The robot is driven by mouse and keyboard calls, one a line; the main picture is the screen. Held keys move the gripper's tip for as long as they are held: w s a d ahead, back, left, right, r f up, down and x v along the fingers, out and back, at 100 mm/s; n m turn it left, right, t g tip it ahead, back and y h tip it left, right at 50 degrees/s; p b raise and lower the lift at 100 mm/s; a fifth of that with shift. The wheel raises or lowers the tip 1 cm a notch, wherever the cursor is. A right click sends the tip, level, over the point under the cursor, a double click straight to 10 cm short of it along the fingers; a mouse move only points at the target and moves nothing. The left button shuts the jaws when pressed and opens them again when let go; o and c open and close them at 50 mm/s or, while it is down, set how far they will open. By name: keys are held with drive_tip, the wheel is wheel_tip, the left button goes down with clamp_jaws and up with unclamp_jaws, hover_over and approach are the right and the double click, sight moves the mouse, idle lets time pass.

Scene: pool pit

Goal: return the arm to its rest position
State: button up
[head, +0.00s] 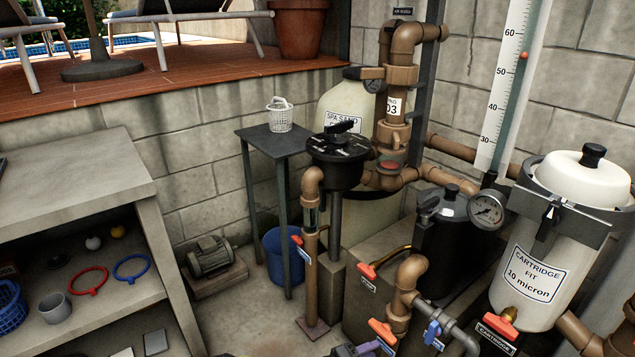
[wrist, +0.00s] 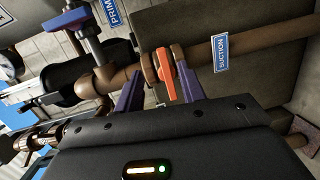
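My gripper (wrist: 158,90) is open in the wrist view, its two purple fingers well apart. An orange valve handle (wrist: 165,75) shows between and beyond the fingertips, on a brown pipe beside a blue SUCTION label (wrist: 220,52). I cannot tell how close the fingers are to the handle, but they are not closed on it. In the head view a purple part of my gripper (head: 352,350) shows at the bottom edge, just below an orange valve handle (head: 383,331). The rest of my arm is out of the head view.
Brown pipes and valves crowd the pit around a black pump pot (head: 450,240). A cartridge filter (head: 535,270) stands right. A small dark table (head: 270,143) holds a white basket (head: 280,114). A shelf unit (head: 60,203) stands left. Some bare floor (head: 255,320) lies between.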

drive_tip(key=s+r+m+g+y, duration=0.2)
drive_tip(key=s+r+y, duration=0.65)
drive_tip(key=r, duration=0.55)
drive_tip(key=s+r+m+g+y, duration=0.3)
drive_tip(key=s+r+y, duration=0.5)
drive_tip(key=r, duration=0.6)
wheel_tip(320, 180, up, 32)
drive_tip(key=h+p, duration=0.1)
drive_tip(key=p, duration=3.1)
drive_tip(key=shift+s, duration=0.35)
drive_tip(key=shift+s+d+f+h, duration=0.1)
drive_tip(key=shift+d+f+h, duration=0.05)
drive_tip(key=shift+d+h, duration=0.1)
drive_tip(key=shift+a, duration=0.1)
